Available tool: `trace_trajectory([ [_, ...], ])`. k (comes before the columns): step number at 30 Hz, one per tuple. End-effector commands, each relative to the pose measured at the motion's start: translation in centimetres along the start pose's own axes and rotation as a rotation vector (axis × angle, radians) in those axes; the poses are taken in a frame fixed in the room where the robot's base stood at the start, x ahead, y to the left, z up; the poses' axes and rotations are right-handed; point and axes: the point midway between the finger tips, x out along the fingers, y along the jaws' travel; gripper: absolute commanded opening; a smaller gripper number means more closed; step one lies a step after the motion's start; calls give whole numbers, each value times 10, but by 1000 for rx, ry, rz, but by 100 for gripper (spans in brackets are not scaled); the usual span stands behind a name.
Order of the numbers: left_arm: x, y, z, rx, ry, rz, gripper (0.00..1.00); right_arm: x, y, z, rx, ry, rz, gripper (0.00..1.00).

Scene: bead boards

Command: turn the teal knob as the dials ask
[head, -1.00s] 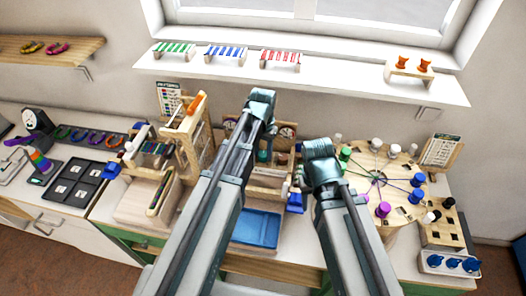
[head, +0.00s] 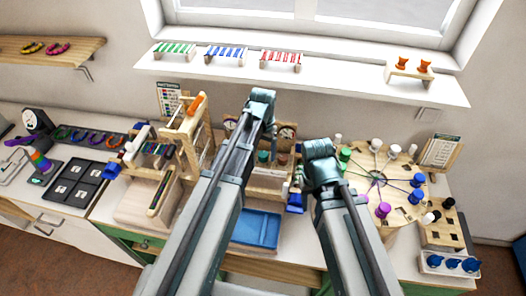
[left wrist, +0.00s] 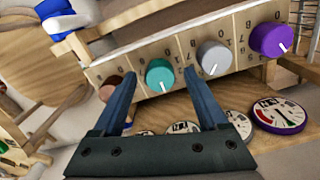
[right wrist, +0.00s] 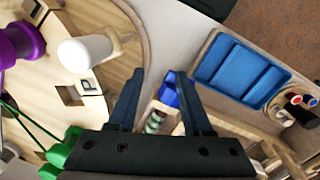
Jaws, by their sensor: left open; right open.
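The teal knob (left wrist: 160,75) shows in the left wrist view on a pale wooden panel (left wrist: 135,60) with a printed number scale, and its white pointer mark is visible. My left gripper (left wrist: 160,72) is open, with one finger on each side of the teal knob; I cannot tell whether they touch it. A brown, a grey (left wrist: 214,57) and a purple knob (left wrist: 270,40) sit in the same row. Round dials (left wrist: 280,115) show near the panel, partly hidden by my gripper. My right gripper (right wrist: 158,75) is open and empty, by the round bead board.
A blue tray (head: 256,229) lies at the bench front. A round wooden board (head: 405,205) with several coloured spools stands on the right, close to my right gripper. A wooden frame (head: 205,150) stands left of my left arm. A shelf (head: 340,85) runs along the wall.

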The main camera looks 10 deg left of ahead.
Motion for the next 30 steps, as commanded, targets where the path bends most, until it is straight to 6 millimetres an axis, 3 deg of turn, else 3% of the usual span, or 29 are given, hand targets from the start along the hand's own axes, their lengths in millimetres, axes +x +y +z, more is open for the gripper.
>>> trace_trajectory([
  [8,-27,0,0,0,0,0,76,-26,2,2,4,0,-1,50],
  [30,-132,0,0,0,0,0,76,-131,12,8,11,-3,-3,50],
])
